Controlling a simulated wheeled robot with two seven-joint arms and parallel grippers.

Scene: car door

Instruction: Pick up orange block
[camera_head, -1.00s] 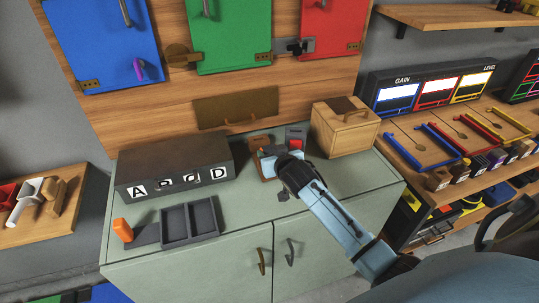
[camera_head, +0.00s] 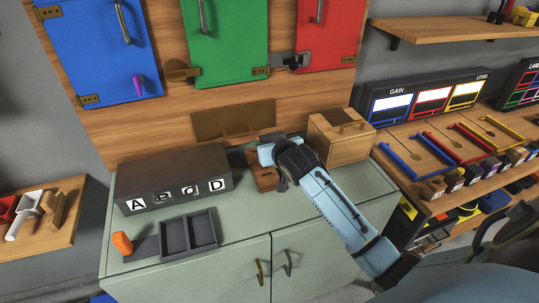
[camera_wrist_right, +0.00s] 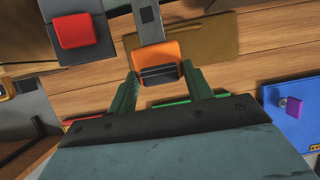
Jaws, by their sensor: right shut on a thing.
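The orange block (camera_wrist_right: 156,54) sits between the two green fingers of my right gripper (camera_wrist_right: 158,75) in the right wrist view. It has a dark lower face, and the fingers press on its sides. A grey strip (camera_wrist_right: 149,22) lies just beyond the block; I cannot tell whether they touch. In the head view my right gripper (camera_head: 266,154) is above the back of the green cabinet top (camera_head: 240,222), and its arm hides part of what is behind. My left gripper is not in view.
A black box with letters (camera_head: 172,180), a dark tray (camera_head: 188,232) and an orange-ended piece (camera_head: 122,243) stand left. A wooden box (camera_head: 340,138) is close right of my gripper. A red block (camera_wrist_right: 74,30) shows in the wrist view. The cabinet top's front middle is clear.

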